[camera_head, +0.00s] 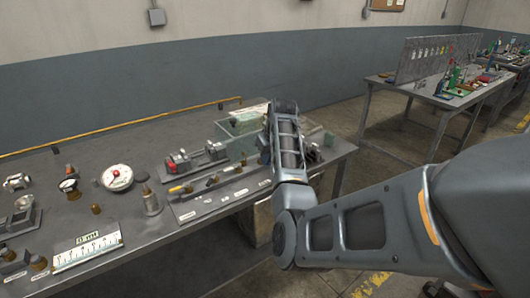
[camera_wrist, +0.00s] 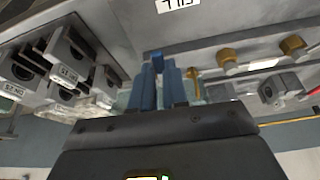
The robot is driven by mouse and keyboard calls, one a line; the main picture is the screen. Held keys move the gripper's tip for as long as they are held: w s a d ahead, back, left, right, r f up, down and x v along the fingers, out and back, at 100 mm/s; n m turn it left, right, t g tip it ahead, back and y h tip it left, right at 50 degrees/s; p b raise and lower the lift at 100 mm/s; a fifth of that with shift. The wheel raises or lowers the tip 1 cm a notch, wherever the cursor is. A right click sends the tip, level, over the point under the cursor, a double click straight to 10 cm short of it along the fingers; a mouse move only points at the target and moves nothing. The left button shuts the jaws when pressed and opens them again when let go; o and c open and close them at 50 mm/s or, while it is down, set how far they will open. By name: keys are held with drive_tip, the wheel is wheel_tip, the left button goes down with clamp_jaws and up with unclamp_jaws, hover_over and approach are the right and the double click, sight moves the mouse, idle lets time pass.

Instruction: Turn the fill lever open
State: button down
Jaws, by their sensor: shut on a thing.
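The fill lever (camera_wrist: 157,62) is a small blue piece in the upper middle of the wrist view. In the head view my arm covers the lever and the gripper at the right end of the workbench (camera_head: 130,223).
Brass fittings (camera_wrist: 228,58) lie close right of the fingers, with labelled grey blocks (camera_wrist: 62,72) to the left. A second bench (camera_head: 430,90) stands at the back right.

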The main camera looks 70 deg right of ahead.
drive_tip(key=shift+d+n+y, duration=0.15)
drive_tip(key=shift+n+y, duration=0.15)
drive_tip(key=shift+n, duration=0.2)
drive_tip(key=c, duration=1.4)
unclamp_jaws()
drive_tip(key=shift+s, duration=0.1)
drive_tip(key=v, duration=0.7)
drive_tip(key=shift+r, duration=0.35)
drive_tip(key=shift+s, duration=0.1)
